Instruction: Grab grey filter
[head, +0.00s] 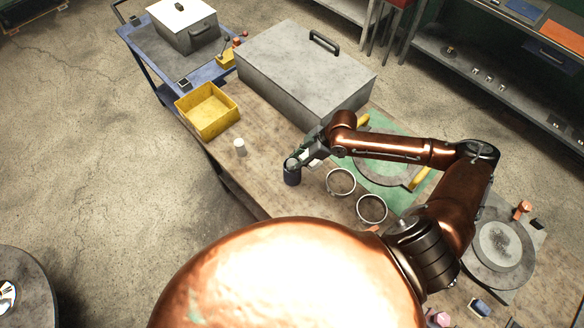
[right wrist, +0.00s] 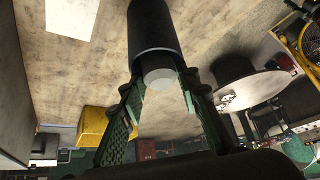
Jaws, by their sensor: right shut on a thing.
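The grey filter (head: 292,177) is a dark grey cylinder near the bench's front edge in the head view. It looks upright, and I cannot tell whether it rests on the bench or is just above it. In the right wrist view the filter (right wrist: 154,28) runs between the fingers, with a pale round end facing the camera. My right gripper (head: 297,163) is shut on the filter, its green fingers on either side of it. The fingers also show in the right wrist view (right wrist: 162,88). My left gripper is in neither view.
A small white cylinder (head: 240,147) and a yellow bin (head: 207,127) stand left of the filter. A large grey lidded box (head: 305,68) stands behind. A green mat (head: 405,199) lies under my right arm.

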